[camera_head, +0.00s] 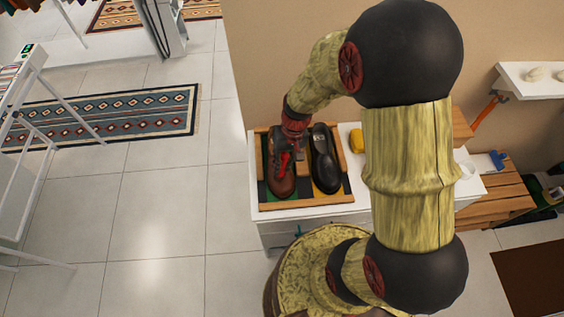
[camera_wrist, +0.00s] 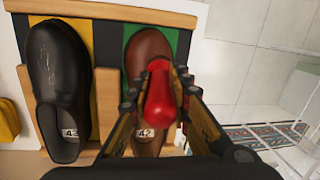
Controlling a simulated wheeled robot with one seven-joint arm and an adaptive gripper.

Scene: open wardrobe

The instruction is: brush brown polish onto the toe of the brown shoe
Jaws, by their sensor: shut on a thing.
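The brown shoe (camera_head: 282,183) lies in the left part of a wooden tray (camera_head: 310,204) on a white cabinet. It also shows in the wrist view (camera_wrist: 147,48), toe at the top, partly covered by my gripper. A black shoe (camera_head: 324,160) lies to its right; in the wrist view the black shoe (camera_wrist: 57,75) is on the left. My gripper (camera_head: 289,150) is above the brown shoe, shut on a red-handled tool (camera_wrist: 159,95), likely the brush. The tool's far end is hidden, so I cannot tell whether it touches the shoe.
A yellow object (camera_head: 357,141) lies right of the tray on the white cabinet (camera_head: 300,219). A wooden bench (camera_head: 497,190) and a white shelf (camera_head: 535,85) are at the right. The tiled floor at the left is mostly clear.

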